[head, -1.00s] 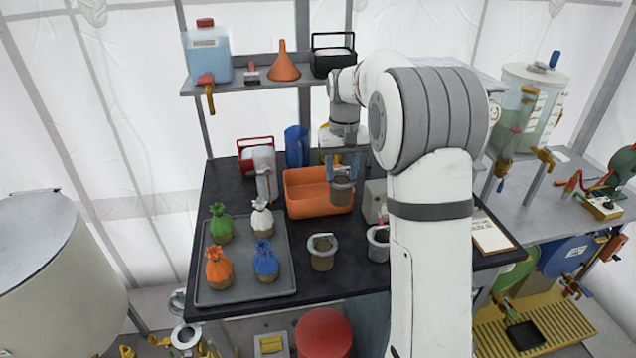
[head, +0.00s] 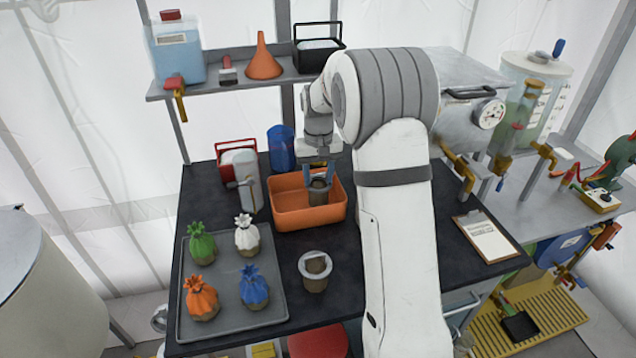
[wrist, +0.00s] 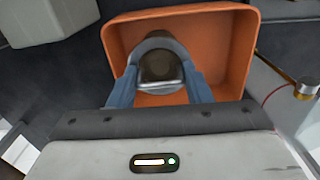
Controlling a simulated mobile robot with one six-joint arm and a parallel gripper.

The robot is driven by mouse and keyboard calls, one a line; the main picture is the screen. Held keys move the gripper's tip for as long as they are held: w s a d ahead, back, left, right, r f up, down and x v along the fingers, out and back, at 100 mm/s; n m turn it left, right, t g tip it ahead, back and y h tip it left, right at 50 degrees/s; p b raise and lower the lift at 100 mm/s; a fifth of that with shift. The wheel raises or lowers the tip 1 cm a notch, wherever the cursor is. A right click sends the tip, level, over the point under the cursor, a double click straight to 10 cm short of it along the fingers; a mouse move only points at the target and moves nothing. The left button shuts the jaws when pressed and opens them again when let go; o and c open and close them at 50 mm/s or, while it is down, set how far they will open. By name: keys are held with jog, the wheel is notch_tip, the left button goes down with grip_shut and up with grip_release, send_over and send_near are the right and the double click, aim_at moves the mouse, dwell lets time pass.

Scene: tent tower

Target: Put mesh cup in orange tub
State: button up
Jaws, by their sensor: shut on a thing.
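The orange tub (head: 310,216) stands on the dark bench, and its open inside shows in the wrist view (wrist: 240,60). My gripper (head: 319,173) is over the tub with its blue fingers pointing down. It is shut on a mesh cup (head: 319,186), brown with a grey rim, which sits between the fingers in the wrist view (wrist: 160,66). The held cup is within the tub's outline. I cannot tell if it touches the tub's floor. A second mesh cup (head: 315,271) stands on the bench in front of the tub.
A grey tray (head: 226,325) with several coloured tied sacks is at the left. A white jug (head: 247,190) and a blue cup (head: 281,148) stand beside and behind the tub. A shelf (head: 235,80) runs above the back. A clipboard (head: 487,238) lies at the right.

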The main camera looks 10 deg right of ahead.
aim_at(319, 183)
jog(key=shift+s+d+f, duration=0.1)
jog(key=shift+f, duration=1.35)
jog(key=shift+f, duration=0.1)
jog(key=o, duration=1.3)
notch_tip(319, 183, up, 11)
jog(key=shift+r+b, duration=0.1)
jog(key=shift+b, duration=0.2)
jog(key=s+a+r+t, duration=0.1)
jog(key=s+r, duration=0.2)
jog(key=s, duration=0.5)
jog(key=s+a+r+t, duration=0.1)
jog(key=s+r, duration=0.1)
jog(key=s, duration=0.6)
jog(key=s+f, duration=0.2)
jog(key=s, duration=0.6)
jog(key=s+a+f+t, duration=0.1)
jog(key=s+f, duration=0.1)
jog(key=s, duration=0.6)
jog(key=shift+f, duration=0.4)
